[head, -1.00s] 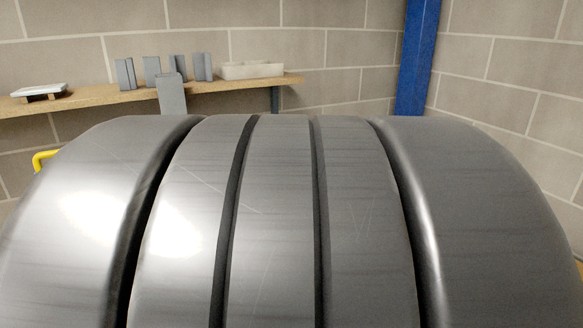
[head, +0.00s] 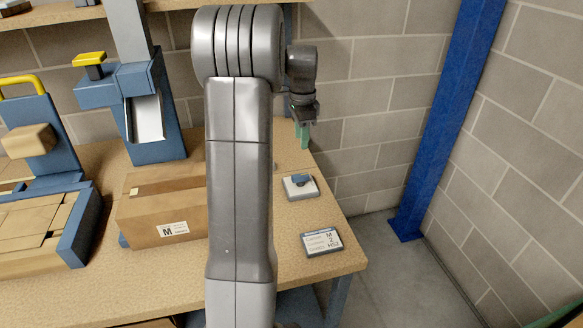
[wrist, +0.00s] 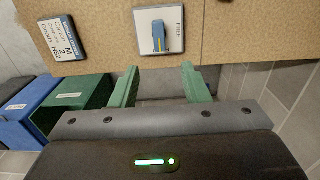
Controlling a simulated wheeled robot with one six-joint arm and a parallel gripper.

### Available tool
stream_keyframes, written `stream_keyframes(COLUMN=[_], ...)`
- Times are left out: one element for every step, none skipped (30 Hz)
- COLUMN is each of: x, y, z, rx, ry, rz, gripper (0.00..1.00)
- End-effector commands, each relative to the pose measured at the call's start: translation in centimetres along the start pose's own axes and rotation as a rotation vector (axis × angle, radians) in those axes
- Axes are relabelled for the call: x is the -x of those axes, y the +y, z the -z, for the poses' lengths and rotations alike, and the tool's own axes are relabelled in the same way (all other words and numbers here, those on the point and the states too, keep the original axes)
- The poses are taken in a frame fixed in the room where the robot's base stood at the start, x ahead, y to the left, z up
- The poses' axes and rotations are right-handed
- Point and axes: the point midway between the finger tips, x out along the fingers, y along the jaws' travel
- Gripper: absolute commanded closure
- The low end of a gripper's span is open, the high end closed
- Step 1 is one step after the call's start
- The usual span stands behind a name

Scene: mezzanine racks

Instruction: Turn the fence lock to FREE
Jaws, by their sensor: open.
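The fence lock (head: 300,187) is a small pale square plate with a blue lever, on the right part of the wooden bench. In the wrist view the lock plate (wrist: 145,42) is at the top centre. Its blue lever (wrist: 158,34) with a yellow mark lies along the picture's vertical, and the word FREE is printed at the plate's right side. My gripper (wrist: 160,84) has its two green fingers apart with nothing between them, below the lock in the picture and not touching it. In the head view my gripper (head: 303,133) is beyond the lock, partly hidden by my arm.
A cardboard box (head: 150,217) stands left of my arm. A label card (head: 321,242) lies at the bench's front right. Blue machines (head: 152,115) stand at the left. A blue post (head: 440,130) and block walls are at the right. The wrist view shows green (wrist: 80,98) and blue (wrist: 38,112) bins.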

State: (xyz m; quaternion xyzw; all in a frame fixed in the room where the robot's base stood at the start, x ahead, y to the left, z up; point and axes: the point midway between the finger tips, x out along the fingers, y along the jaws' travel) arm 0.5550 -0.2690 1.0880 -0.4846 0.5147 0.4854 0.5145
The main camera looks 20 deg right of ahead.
Motion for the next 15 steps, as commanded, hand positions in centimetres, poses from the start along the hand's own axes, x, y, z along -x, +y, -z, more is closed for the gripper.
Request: stream_keyframes(x=[-0.4, -0.7, -1.2, -1.7, -2.2, -3.0, -3.5, -4.2, -5.1, -5.8, -6.4, -7.3, -7.9, -8.5, -9.3], y=[0.0, 0.0, 0.0, 0.0, 0.1, 0.1, 0.1, 0.1, 0.1, 0.1, 0.1, 0.1, 0.1, 0.1, 0.1], z=[0.0, 0.0, 0.0, 0.0, 0.0, -0.1, 0.0, -0.1, -0.1, -0.1, -0.1, -0.1, -0.1, -0.1, -0.1], rx=[-0.003, -0.003, -0.002, -0.001, -0.001, 0.0, 0.0, 0.0, 0.0, 0.001, 0.001, 0.001, 0.001, 0.001, 0.001], ry=[-0.001, -0.001, -0.001, -0.001, -0.001, -0.002, -0.002, -0.002, -0.002, -0.002, -0.002, -0.002, -0.002, -0.002, -0.001], rz=[-0.001, -0.002, -0.004, -0.004, -0.004, -0.005, -0.005, -0.005, -0.006, -0.005, -0.005, -0.006, -0.005, -0.005, -0.004], gripper=[0.58, 0.58, 0.58, 0.58, 0.58, 0.58, 0.58, 0.58, 0.58, 0.58, 0.58, 0.58, 0.58, 0.58, 0.58])
